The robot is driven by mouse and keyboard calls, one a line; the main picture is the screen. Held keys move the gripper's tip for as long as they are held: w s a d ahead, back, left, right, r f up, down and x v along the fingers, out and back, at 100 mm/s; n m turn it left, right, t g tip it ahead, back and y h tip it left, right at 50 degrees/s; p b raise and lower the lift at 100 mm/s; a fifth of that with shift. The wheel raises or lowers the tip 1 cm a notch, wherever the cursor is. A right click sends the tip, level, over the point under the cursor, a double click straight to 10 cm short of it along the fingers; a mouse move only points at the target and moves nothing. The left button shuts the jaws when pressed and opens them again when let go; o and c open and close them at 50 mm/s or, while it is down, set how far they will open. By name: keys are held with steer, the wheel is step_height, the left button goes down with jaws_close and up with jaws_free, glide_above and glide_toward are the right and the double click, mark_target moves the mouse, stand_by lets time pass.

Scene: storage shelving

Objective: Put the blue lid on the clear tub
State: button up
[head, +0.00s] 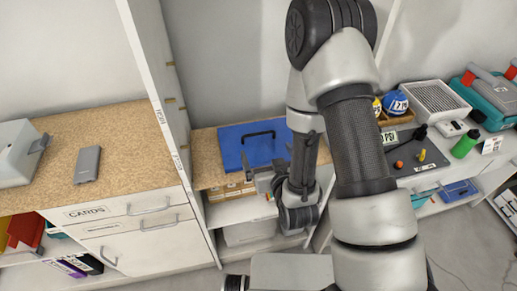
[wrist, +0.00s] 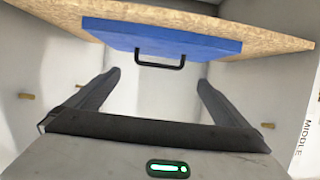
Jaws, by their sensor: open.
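The blue lid (head: 250,143) lies flat on a wooden shelf board in the middle bay, with a black bar handle (head: 258,135) on it. In the wrist view the lid (wrist: 130,37) is at the top, with its handle (wrist: 160,63) centred between the fingers and farther out. My gripper (head: 262,178) is at the shelf's front, just nearer than the lid. In the wrist view my gripper (wrist: 158,80) is open and empty, apart from the handle. A pale, see-through-looking tub (head: 248,232) stands on a lower shelf; my arm partly hides that area.
A tall white divider panel (head: 165,120) stands left of the bay. Small cardboard boxes (head: 230,191) sit under the wooden board (head: 205,150). A cabinet with a grey device (head: 88,163) is at left. A cluttered bench with a green bottle (head: 465,143) is at right.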

mark_target(261, 151)
steer(key=b+x, duration=0.3)
steer(key=b, duration=0.2)
steer(key=shift+w+f+b, duration=0.25)
steer(key=shift+f+b, duration=0.1)
steer(key=shift+f, duration=0.1)
steer(key=b+x, duration=0.2)
steer(key=b, duration=0.5)
steer(key=shift+w+a+f+p, duration=0.1)
steer(key=shift+w+a+p, duration=0.15)
steer(key=shift+w, duration=0.3)
steer(key=shift+w+a+p, duration=0.15)
steer(key=shift+w+p, duration=0.05)
steer(key=shift+w, duration=0.4)
steer(key=x, duration=0.5)
steer(key=shift+d+f, duration=0.1)
steer(key=c, duration=0.8)
